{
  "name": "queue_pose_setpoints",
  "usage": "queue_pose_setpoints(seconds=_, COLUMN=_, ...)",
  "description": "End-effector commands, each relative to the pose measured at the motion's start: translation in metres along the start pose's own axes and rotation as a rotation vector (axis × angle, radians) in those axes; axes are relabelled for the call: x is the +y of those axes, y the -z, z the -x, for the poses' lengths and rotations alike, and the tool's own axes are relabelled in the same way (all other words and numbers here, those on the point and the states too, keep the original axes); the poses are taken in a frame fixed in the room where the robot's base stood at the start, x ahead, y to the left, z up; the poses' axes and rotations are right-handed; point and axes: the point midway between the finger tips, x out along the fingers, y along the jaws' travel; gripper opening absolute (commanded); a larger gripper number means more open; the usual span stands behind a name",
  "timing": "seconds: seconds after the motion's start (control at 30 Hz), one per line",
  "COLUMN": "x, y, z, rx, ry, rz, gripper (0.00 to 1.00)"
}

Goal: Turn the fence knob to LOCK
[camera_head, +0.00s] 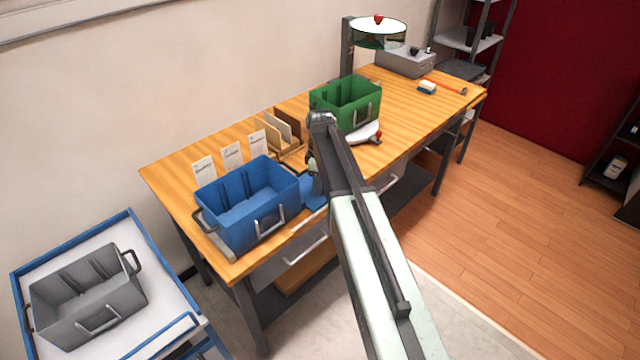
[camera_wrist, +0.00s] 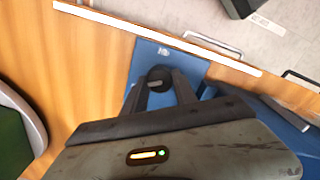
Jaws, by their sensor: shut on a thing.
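The fence knob (camera_wrist: 159,74) is a small dark round knob on a blue plate (camera_wrist: 150,55) in the wrist view. A small pale mark near the plate's far end is too small to read. My gripper (camera_wrist: 158,85) points down at the plate, with its two dark fingers closed on the knob from either side. The fingers hide part of the knob, so I cannot tell which setting it is at. In the head view the blue plate (camera_head: 312,193) shows beside the blue crate, and my gripper (camera_head: 312,165) is partly hidden behind my arm.
A blue crate (camera_head: 240,227) stands left of the plate and a green crate (camera_head: 362,104) behind it. Upright cards (camera_head: 232,155) and a wooden rack (camera_head: 292,150) stand near the wall. A grey crate (camera_head: 90,300) sits on a cart. The bench's right part is mostly clear.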

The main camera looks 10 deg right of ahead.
Motion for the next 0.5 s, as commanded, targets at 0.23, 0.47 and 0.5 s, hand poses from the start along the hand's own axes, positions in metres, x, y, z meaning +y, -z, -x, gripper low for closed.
queue_pose_setpoints(seconds=0.23, x=0.0003, y=0.0008, z=0.0001, rx=0.002, ry=-0.001, rz=0.002, gripper=0.0)
queue_pose_setpoints(seconds=0.47, x=0.0001, y=0.0005, z=0.0001, rx=0.001, ry=-0.001, rz=0.001, gripper=0.55)
queue_pose_setpoints(seconds=0.5, x=0.0001, y=0.0004, z=0.0001, rx=0.001, ry=0.0, rz=0.001, gripper=0.55)
